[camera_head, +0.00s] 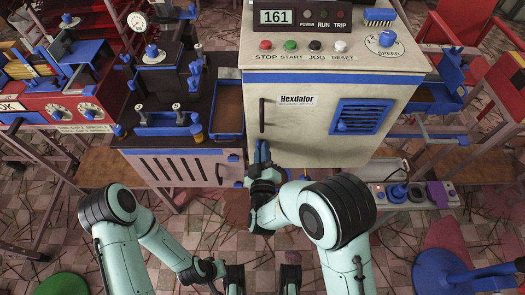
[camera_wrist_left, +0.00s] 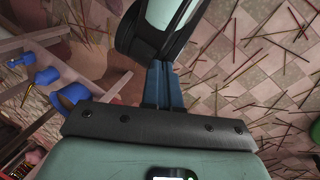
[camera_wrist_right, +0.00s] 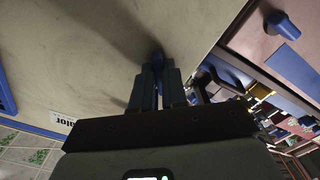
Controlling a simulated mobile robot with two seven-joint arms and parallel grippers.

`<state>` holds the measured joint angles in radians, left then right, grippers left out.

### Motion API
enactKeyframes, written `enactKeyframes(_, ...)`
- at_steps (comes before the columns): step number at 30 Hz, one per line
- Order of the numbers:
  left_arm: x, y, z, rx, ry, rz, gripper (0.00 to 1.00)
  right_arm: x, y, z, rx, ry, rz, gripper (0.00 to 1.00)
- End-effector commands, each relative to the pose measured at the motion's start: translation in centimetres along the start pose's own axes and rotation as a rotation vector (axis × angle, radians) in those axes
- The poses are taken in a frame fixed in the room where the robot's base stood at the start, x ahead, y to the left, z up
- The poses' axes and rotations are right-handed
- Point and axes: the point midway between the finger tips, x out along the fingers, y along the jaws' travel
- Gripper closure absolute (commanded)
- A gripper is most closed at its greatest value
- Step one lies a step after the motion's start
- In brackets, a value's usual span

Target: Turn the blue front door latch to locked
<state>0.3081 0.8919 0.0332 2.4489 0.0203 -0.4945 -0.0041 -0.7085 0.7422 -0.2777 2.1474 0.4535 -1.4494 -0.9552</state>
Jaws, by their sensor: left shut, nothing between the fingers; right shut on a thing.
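The cream Hexdalor cabinet (camera_head: 300,140) stands ahead, its front panel facing me, with a dark vertical handle (camera_head: 262,115) at its left side. My right gripper (camera_head: 262,152) is at the lower left of this panel, below the handle. In the right wrist view its fingers (camera_wrist_right: 158,84) are shut on the blue latch (camera_wrist_right: 157,60), close against the cream panel. The fingers hide much of the latch, so its exact angle is unclear. My left gripper (camera_wrist_left: 163,82) is shut and empty above the floor, away from the cabinet.
A blue vent (camera_head: 362,117) is on the panel's right half. A lower cabinet with a slotted front (camera_head: 185,168) and a brown tray (camera_head: 228,108) stand close to the left. A bench with small blue-knobbed devices (camera_head: 400,192) is at the right. Thin sticks litter the tiled floor.

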Motion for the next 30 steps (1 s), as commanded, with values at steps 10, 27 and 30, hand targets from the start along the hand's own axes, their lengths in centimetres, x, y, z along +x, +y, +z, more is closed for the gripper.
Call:
enactKeyframes(10, 1.7, -0.7, -2.4, -0.006, 0.065, -0.004, 1.00, 0.0, -0.1, 0.2, 0.217, -0.002, 0.001, 1.00)
enactKeyframes(27, 4.9, -2.2, -8.5, -0.019, 0.231, -0.015, 1.00, 0.1, -0.3, 0.2, 0.738, -0.001, 0.002, 1.00)
enactKeyframes(30, 5.9, -3.1, -7.2, -0.029, 0.188, -0.030, 1.00, 0.0, -0.3, 0.1, 0.812, 0.000, 0.001, 1.00)
